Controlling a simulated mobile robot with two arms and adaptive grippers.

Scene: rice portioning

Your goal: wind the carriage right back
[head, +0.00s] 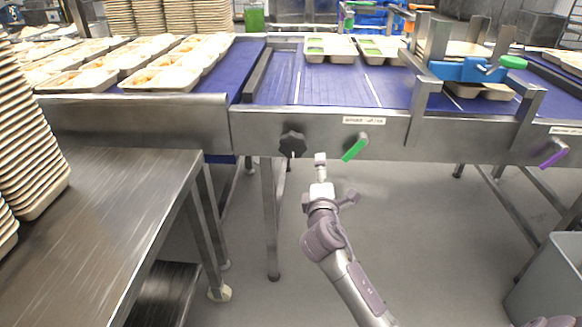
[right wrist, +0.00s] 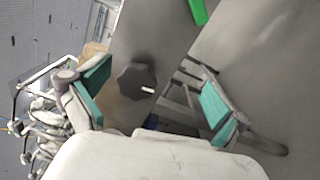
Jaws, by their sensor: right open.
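A black lobed knob (head: 292,144) with a pale mark sits on the steel front of the conveyor, left of a green lever (head: 355,148). My right gripper (head: 332,178) is in front of the conveyor, just right of and below the knob in the head view. In the right wrist view the knob (right wrist: 135,80) shows between the open teal-padded fingers of my right gripper (right wrist: 155,100), apart from both. A blue block with a green handle (head: 468,70) sits in a steel frame over the belt; I cannot tell whether it is the carriage. My left gripper is not in view.
Trays (head: 331,48) with green portions stand on the blue belt (head: 330,85). A steel table (head: 120,190) with stacked trays is at left. A purple lever (head: 555,154) and a grey bin (head: 550,280) are at right. The floor below the conveyor front is open.

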